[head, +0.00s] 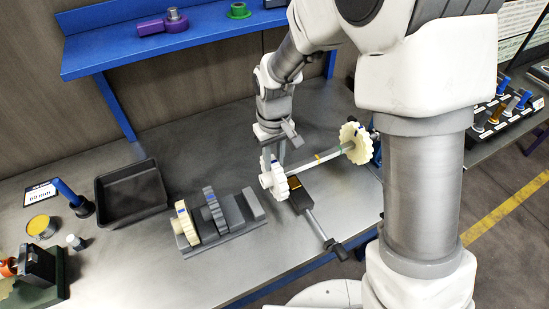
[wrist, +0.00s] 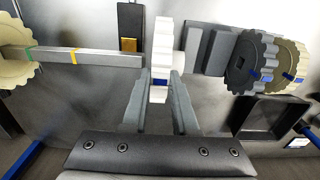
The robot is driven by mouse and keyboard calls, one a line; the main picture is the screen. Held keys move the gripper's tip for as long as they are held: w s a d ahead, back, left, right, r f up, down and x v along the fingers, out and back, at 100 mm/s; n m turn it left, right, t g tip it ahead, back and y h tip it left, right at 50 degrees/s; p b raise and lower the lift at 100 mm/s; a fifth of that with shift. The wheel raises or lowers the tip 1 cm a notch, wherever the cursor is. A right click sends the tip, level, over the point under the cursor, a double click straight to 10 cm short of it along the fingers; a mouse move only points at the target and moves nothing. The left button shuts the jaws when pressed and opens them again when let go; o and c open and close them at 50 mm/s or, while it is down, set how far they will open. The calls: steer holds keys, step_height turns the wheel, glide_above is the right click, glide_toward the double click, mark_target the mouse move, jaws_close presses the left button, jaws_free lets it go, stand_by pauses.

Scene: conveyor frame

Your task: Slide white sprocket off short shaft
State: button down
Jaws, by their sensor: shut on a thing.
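The white sprocket (wrist: 162,45) stands on edge between the fingers of my gripper (wrist: 161,82) in the wrist view. A blue mark shows on its rim and a pale hub on its right side. The short shaft (wrist: 105,60) is a grey bar with yellow and green bands. Its visible end stops just left of the sprocket, with what looks like a narrow gap; I cannot tell for certain that they are apart. In the head view my gripper (head: 279,158) points down at the white sprocket (head: 273,180), at the near-left end of the shaft (head: 315,161).
A cream sprocket (head: 355,143) sits at the shaft's far end. A grey rack (head: 250,204) left of my gripper holds a dark grey sprocket (head: 215,212) and a cream one (head: 186,224). A black tray (head: 131,177) stands further left. A black-handled tool (head: 324,235) lies below the shaft.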

steer(key=shift+r+p, duration=2.5)
steer(key=shift+r, duration=1.05)
steer(key=shift+f, duration=0.1)
